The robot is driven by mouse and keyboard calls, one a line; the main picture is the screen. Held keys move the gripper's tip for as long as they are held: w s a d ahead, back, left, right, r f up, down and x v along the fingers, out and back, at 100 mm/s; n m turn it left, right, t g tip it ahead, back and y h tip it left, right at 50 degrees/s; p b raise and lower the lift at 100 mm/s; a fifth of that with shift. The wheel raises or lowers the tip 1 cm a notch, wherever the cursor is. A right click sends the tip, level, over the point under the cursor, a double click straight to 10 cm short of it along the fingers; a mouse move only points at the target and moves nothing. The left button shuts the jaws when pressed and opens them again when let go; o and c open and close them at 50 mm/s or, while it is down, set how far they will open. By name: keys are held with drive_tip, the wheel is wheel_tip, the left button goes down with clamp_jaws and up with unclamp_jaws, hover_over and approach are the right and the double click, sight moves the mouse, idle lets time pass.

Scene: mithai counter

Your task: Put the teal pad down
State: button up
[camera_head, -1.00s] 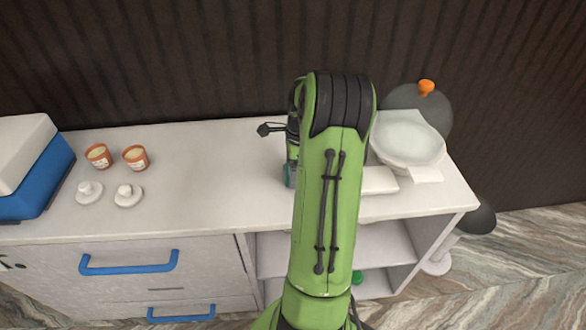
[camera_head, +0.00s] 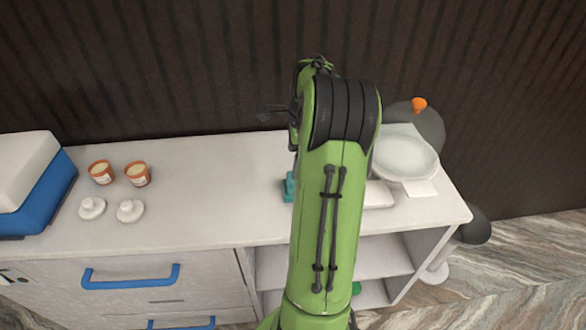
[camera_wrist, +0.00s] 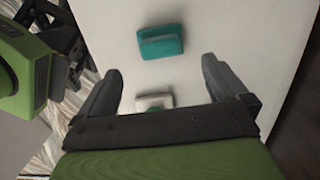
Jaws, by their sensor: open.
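The teal pad (camera_wrist: 161,42) lies on the white counter top in the wrist view, beyond my fingertips and apart from them. In the head view only a small part of the teal pad (camera_head: 289,186) shows at the left edge of my arm. My gripper (camera_wrist: 157,80) is open with nothing between its fingers. In the head view my arm hides the gripper. A small white and green item (camera_wrist: 154,102) lies on the counter nearer to my gripper's palm in the wrist view.
On the counter (camera_head: 220,180), two orange cups (camera_head: 138,174) and two white knobbed lids (camera_head: 130,210) stand at left, beside a blue and white box (camera_head: 40,195). A scale with a round pan (camera_head: 405,157) stands at right. The counter's middle left is clear.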

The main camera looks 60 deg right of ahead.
drive_tip(key=w+a+r+n+h, duration=0.1)
drive_tip(key=a+r+n, duration=0.45)
drive_tip(key=a, duration=0.35)
drive_tip(key=w+a+r+n+h, duration=0.1)
drive_tip(key=a+r+n, duration=0.45)
drive_tip(key=a, duration=0.45)
drive_tip(key=s+a+f+n+t+y, duration=0.1)
drive_tip(key=s+a+n+t, duration=0.3)
drive_tip(key=s+a+n, duration=0.7)
drive_tip(key=a+n, duration=0.4)
drive_tip(key=n, duration=0.1)
drive_tip(key=shift+s+f+n+t, duration=0.2)
drive_tip(key=shift+s+n+t, duration=0.1)
drive_tip(key=shift+n, duration=0.1)
wheel_tip(320, 180, up, 3)
drive_tip(key=p, duration=0.3)
drive_tip(key=shift+r, duration=0.1)
